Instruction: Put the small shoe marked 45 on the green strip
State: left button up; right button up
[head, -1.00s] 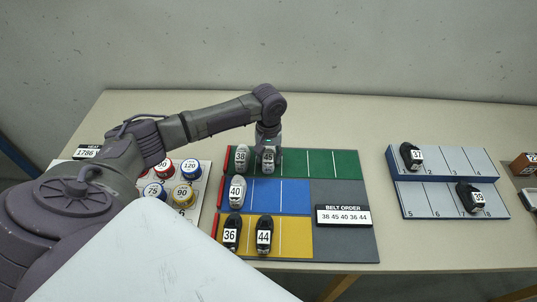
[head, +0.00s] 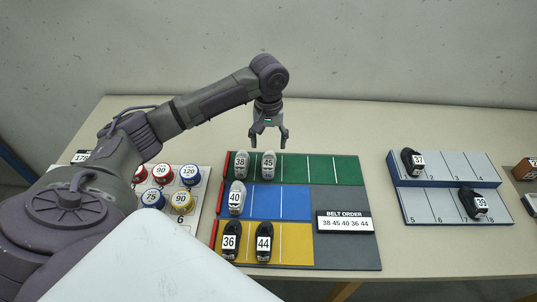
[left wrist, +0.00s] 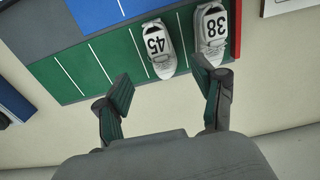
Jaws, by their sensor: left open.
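The small shoe marked 45 (head: 268,164), grey-white, stands on the green strip (head: 320,169), just right of the shoe marked 38 (head: 241,163). In the left wrist view the shoe marked 45 (left wrist: 160,50) and the shoe marked 38 (left wrist: 210,32) lie side by side on the green strip (left wrist: 90,75). My left gripper (head: 269,140) is open and empty, raised above and behind the shoe marked 45. Its two fingers (left wrist: 165,92) show spread in the left wrist view. My right gripper is not in view.
The shoe marked 40 (head: 235,198) is on the blue strip (head: 295,202). Shoes 36 (head: 230,240) and 44 (head: 264,240) are on the yellow strip (head: 298,246). A belt order sign (head: 344,221) stands right. Shoes 37 and 39 are on a numbered rack (head: 440,170).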

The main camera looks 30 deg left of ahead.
aim_at(269, 159)
pick_arm(q)
jog(key=shift+r, duration=1.65)
